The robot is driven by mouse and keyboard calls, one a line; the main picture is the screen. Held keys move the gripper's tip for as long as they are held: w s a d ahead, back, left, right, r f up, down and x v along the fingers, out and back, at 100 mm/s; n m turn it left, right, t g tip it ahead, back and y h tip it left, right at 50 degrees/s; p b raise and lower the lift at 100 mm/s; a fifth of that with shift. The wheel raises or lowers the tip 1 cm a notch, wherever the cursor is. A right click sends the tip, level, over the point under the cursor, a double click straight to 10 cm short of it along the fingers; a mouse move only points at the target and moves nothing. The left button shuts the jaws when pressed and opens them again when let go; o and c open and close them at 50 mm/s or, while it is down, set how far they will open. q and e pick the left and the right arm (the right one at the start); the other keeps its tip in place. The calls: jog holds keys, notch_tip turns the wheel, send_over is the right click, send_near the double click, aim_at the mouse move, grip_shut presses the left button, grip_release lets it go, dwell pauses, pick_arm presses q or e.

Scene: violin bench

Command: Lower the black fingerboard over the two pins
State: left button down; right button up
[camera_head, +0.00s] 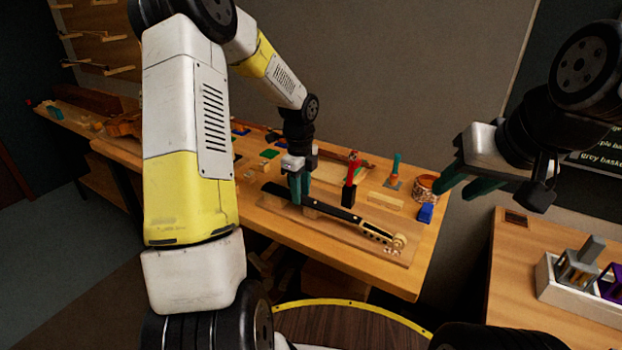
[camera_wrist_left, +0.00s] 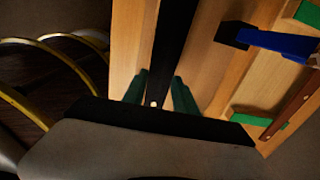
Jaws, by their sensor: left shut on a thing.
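The long black fingerboard (camera_head: 333,210) lies along a pale wooden violin neck with a scroll (camera_head: 398,243) at its right end. My left gripper (camera_head: 299,200) reaches down from above, with its green fingers shut on the fingerboard. In the left wrist view the fingerboard (camera_wrist_left: 174,40) runs up between the two fingers (camera_wrist_left: 160,98). A small white dot shows there; I cannot tell whether it is a pin. The two pins are otherwise not discernible, and I cannot tell whether the fingerboard touches the neck. My right gripper (camera_head: 467,188) is open and empty, high at the right.
A red-handled tool with a black block (camera_head: 350,190) stands just behind the neck. A white tray (camera_head: 585,300) stands on a separate table.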

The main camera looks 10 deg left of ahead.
dwell(0.5)
pick_arm(q)
jog(key=c, duration=0.9)
grip_release()
notch_tip(320, 180, up, 8)
jog(key=s+r+n+t, duration=0.2)
jog(key=s+r+n, duration=0.3)
jog(key=s+n, duration=0.2)
jog(key=s+d+r+n+t+h, duration=0.1)
jog(key=s+r+n+t, duration=0.1)
jog(key=s+r+n, duration=0.3)
jog(key=s+d+r+n+t+h, duration=0.1)
jog(key=s+r+n, duration=0.3)
jog(key=s+n, duration=0.5)
jog(key=s+t, duration=0.1)
jog(key=s, duration=0.2)
jog(key=shift+s+d+r, duration=0.15)
jog(key=shift+r, duration=0.25)
